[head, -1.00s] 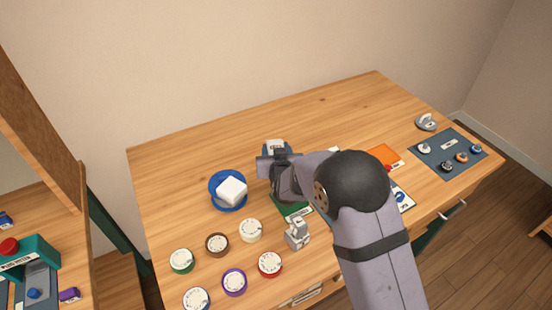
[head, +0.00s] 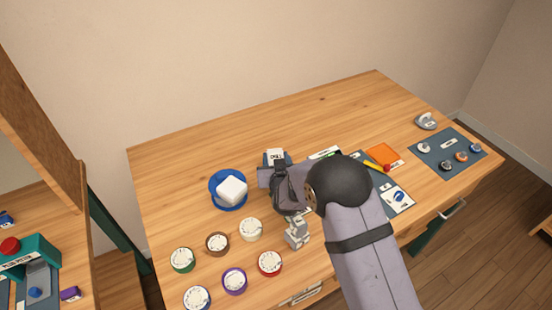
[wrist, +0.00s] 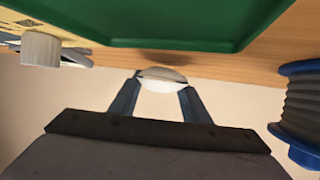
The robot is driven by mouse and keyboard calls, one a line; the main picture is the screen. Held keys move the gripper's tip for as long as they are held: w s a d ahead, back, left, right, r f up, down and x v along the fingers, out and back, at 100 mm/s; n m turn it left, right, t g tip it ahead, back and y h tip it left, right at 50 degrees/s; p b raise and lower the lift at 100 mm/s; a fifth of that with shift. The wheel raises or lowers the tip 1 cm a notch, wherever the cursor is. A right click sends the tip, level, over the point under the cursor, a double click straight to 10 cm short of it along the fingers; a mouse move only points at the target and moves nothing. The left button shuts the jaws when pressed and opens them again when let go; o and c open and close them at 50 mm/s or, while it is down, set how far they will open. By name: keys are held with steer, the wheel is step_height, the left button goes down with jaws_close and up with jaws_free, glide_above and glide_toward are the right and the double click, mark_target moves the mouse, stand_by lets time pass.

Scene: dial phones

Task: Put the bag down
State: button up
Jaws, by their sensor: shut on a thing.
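My gripper (wrist: 161,88) is shut on a small white rounded thing (wrist: 163,83), with one finger on each side of it. Only part of the white thing shows, and I cannot tell for certain that it is the bag. In the head view my gripper (head: 272,183) is over the middle of the table, right of a blue round holder (head: 214,201) with a white block (head: 231,189) on top. My own arm hides the fingertips and the held thing there. A green flat-sided thing (wrist: 180,22) fills the top of the wrist view.
Several coloured dials (head: 234,282) stand at the front left of the table. A grey-white figure-like object (head: 296,233) stands close below my gripper. An orange square (head: 383,156) and a dark mat with knobs (head: 440,160) lie right. The table's back is clear.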

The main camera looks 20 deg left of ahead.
steer(key=shift+s+d+f+b, duration=0.1)
steer(key=shift+s+f+b, duration=0.05)
steer(key=shift+f+b, duration=0.25)
steer(key=o, duration=1)
steer(key=shift+f, duration=0.15)
steer(key=shift+o, duration=0.6)
steer(key=shift+f, duration=0.15)
steer(key=shift+s+d, duration=0.1)
steer(key=shift+r+p, duration=0.55)
steer(key=shift+p, duration=0.15)
steer(key=shift+b+v, duration=0.75)
steer(key=shift+v, duration=0.45)
step_height(320, 180, up, 8)
steer(key=shift+f, duration=0.1)
